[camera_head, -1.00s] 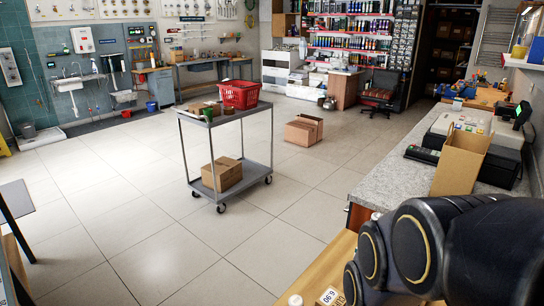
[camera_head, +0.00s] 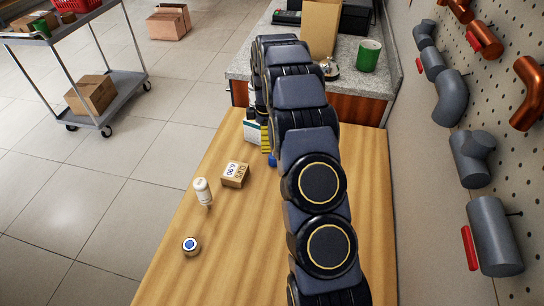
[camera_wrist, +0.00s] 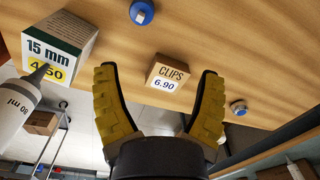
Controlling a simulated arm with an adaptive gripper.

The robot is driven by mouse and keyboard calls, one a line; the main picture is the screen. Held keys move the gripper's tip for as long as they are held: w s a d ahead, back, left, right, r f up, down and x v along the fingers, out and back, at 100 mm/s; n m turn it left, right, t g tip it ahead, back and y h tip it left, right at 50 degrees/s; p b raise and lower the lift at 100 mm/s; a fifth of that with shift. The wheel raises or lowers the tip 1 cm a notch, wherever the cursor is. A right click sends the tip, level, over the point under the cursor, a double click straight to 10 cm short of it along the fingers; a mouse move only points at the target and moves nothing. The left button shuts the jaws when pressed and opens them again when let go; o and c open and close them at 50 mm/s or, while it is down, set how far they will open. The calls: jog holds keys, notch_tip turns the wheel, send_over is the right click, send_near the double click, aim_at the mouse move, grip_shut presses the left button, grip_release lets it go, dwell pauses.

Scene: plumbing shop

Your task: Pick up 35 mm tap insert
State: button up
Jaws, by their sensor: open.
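Two small blue round items lie on the wooden bench, and I cannot read a label naming the tap insert on either. One, a blue knob-like piece (camera_head: 272,160), is partly hidden by my arm. It shows at the top of the wrist view (camera_wrist: 142,12), beyond my left finger and cut by the frame edge. The other, a pale disc-shaped piece with a blue top (camera_head: 190,246), lies near the bench's left edge. It shows right of my gripper in the wrist view (camera_wrist: 238,107).
A CLIPS box (camera_head: 235,174) stands between the blue pieces, with a small white bottle (camera_head: 202,190) beside it. A 15 mm box (camera_wrist: 60,45) and a 60 ml bottle (camera_wrist: 15,105) stand left in the wrist view. A pegboard (camera_head: 480,100) with pipe fittings borders the right.

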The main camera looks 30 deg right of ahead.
jog(key=shift+n, duration=0.6)
jog(key=d+f, duration=0.1)
jog(key=f, duration=0.1)
jog(key=w+d+f, duration=0.1)
jog(key=d+f, duration=0.1)
jog(key=shift+w+f, duration=0.1)
jog(key=shift+f, duration=0.05)
jog(key=f, duration=0.8)
jog(key=shift+d, duration=0.3)
jog(key=c, duration=1.2)
